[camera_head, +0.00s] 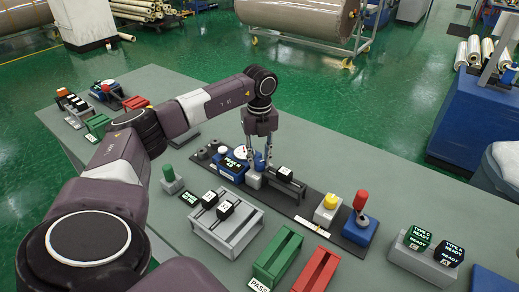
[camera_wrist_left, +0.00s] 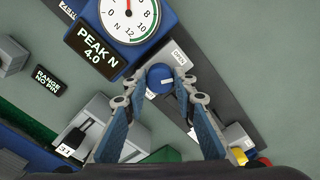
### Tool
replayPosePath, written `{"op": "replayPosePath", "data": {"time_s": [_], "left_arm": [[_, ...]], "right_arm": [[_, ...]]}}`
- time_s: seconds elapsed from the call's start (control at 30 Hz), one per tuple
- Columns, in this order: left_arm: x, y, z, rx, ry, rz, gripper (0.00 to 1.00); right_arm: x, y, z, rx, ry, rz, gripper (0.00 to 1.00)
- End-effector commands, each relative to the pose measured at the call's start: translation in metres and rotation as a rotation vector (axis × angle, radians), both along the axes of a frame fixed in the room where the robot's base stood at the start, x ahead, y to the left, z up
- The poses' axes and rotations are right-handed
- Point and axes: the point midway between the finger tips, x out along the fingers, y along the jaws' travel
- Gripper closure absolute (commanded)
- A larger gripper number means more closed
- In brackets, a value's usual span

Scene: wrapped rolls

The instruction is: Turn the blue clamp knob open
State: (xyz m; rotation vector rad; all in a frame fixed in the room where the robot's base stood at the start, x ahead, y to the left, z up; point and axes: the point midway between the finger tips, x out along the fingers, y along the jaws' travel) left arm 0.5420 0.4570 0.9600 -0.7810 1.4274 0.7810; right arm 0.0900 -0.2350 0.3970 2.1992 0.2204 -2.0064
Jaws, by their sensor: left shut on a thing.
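The blue clamp knob (camera_wrist_left: 160,79) is a round blue cap beside the force gauge, with a small "OPEN" label (camera_wrist_left: 179,56) just to its right in the left wrist view. My left gripper (camera_wrist_left: 160,84) is shut on the knob, one finger on each side. The gauge (camera_wrist_left: 131,21) has a white dial and a "PEAK N" readout. My right gripper is not in view.
The dark fixture strip also bears a yellow button (camera_head: 330,201) and a red-handled lever (camera_head: 360,203). A grey rack (camera_head: 226,237), a green tray (camera_head: 277,258) and a red tray (camera_head: 316,270) lie in front. Labelled cubes (camera_head: 418,239) stand at right.

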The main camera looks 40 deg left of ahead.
Motion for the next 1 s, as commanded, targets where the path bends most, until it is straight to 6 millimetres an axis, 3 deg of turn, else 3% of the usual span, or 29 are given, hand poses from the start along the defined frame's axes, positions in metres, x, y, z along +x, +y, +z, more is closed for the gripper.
{"op": "replayPosePath", "data": {"time_s": [0.5,1.0], "left_arm": [[0.001,0.002,0.003,0.002,-0.008,0.395,0.99],[0.001,0.002,0.003,0.001,-0.01,0.503,0.99]], "right_arm": [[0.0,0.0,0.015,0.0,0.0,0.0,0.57],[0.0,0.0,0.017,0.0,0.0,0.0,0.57]]}}
